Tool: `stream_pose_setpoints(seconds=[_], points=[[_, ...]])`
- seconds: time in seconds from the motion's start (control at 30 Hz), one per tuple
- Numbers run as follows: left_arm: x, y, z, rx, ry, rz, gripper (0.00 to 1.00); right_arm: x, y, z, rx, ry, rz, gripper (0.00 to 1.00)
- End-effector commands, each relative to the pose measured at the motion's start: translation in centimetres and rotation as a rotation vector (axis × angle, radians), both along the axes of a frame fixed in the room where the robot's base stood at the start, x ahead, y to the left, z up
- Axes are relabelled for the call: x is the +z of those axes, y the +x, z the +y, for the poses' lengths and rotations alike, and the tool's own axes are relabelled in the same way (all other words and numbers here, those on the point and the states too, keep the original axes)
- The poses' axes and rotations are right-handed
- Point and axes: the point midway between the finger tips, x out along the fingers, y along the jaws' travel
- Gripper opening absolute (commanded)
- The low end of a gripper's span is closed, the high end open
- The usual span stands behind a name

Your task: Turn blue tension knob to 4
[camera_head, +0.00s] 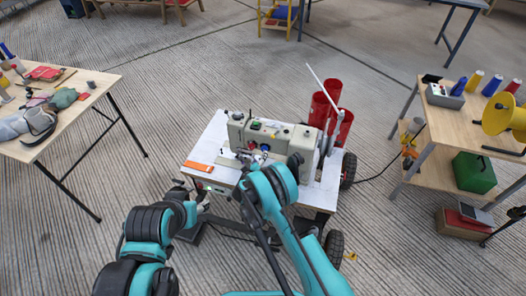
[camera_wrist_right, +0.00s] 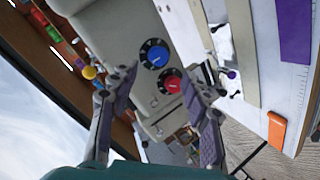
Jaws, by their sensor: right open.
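The blue tension knob (camera_wrist_right: 155,53), a dial with a dark ring and pale marks, sits on the sewing machine's cream body (camera_wrist_right: 115,35) in the right wrist view. The red knob (camera_wrist_right: 172,82) is right beside it. The numbers are too small to read. In the head view the blue knob (camera_head: 265,147) is a tiny spot on the machine (camera_head: 285,135). My right gripper (camera_wrist_right: 162,88) is open, its fingers on either side of the knobs' area, with nothing between them. It is partly hidden by my arm in the head view (camera_head: 248,161). My left gripper (camera_head: 192,194) is by the table's front-left corner; its jaws are unclear.
The machine stands on a white wheeled table (camera_head: 208,145) with an orange piece (camera_head: 198,166) at its left. Red cylinders (camera_head: 332,90) rise behind it. A cluttered wooden table (camera_head: 75,92) is at left, and a shelved bench (camera_head: 455,125) with spools is at right.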

Motion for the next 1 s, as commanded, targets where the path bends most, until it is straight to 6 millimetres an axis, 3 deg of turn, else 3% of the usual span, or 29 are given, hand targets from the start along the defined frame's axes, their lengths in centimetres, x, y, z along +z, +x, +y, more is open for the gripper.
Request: stream_pose_setpoints(seconds=[0.2,0.4,0.57,1.0], points=[[0.7,0.0,0.0,0.0,0.0,0.0,0.47,0.2,-0.1,0.3,-0.239,0.493,-0.141,0.47],[0.8,0.0,0.0,0.0,0.0,0.0,0.47,0.2,-0.1,0.4,-0.354,0.727,-0.213,0.47],[0.4,0.0,0.0,0.0,0.0,0.0,0.47,-0.3,0.7,0.1,-0.374,0.765,-0.226,0.47],[-1.8,0.0,0.0,0.0,0.0,0.0,0.47,-2.7,6.3,-1.7,-0.372,0.762,-0.226,0.47]])
